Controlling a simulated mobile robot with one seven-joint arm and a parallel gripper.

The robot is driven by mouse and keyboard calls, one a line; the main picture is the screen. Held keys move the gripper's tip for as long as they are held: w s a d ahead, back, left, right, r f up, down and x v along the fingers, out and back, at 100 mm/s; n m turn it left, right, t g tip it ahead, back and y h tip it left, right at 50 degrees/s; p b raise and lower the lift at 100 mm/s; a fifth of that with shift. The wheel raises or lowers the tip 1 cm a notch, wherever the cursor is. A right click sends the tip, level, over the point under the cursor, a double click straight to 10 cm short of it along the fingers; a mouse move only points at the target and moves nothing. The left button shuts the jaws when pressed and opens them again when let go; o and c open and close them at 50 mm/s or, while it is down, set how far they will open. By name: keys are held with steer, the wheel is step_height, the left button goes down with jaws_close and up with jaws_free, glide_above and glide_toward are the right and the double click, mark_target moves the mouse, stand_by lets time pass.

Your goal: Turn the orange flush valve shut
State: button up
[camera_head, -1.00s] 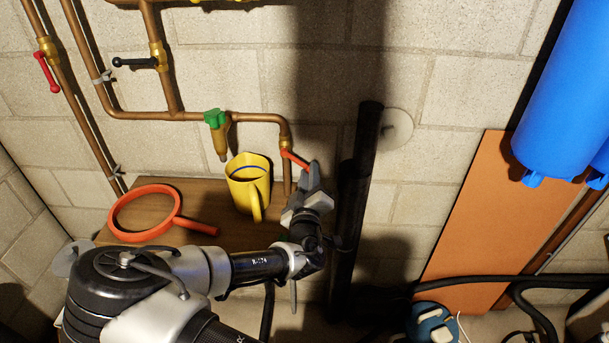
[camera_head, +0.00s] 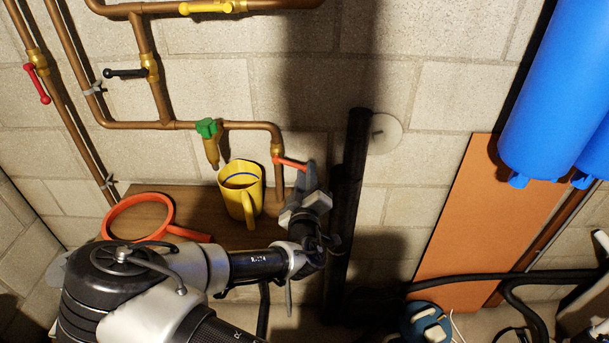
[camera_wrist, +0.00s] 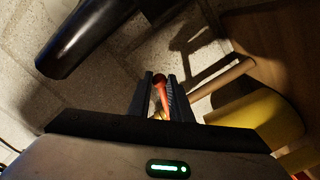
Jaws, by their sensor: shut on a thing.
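The orange flush valve lever (camera_head: 290,163) sits on the copper pipe (camera_head: 279,185) that drops at the right end of the pipe run. The lever points right and slightly down from its brass body (camera_head: 276,149). My gripper (camera_head: 308,178) is at the lever's free end. In the wrist view, the orange lever (camera_wrist: 160,93) stands between the two dark fingers of my gripper (camera_wrist: 161,97), which are shut on it. The fingers partly hide the lever's end in the head view.
A yellow jug (camera_head: 241,188) and an orange ring with a handle (camera_head: 140,200) are on the wooden shelf (camera_head: 203,196) to the left. A black vertical pipe (camera_head: 346,210) stands close on the right. Green (camera_head: 206,128), black (camera_head: 125,73), red (camera_head: 37,84) and yellow (camera_head: 205,7) valve handles are nearby.

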steer(key=shift+r, duration=0.15)
steer(key=shift+o, duration=0.2)
steer(key=shift+d+r+p, duration=0.15)
steer(key=shift+r+p, duration=0.35)
steer(key=shift+r, duration=0.15)
steer(key=shift+d+r+p, duration=0.15)
steer(key=shift+r+p, duration=0.3)
steer(key=shift+r, duration=0.15)
steer(key=o, duration=0.9)
steer(key=shift+f, duration=0.1)
steer(key=shift+s, duration=0.15)
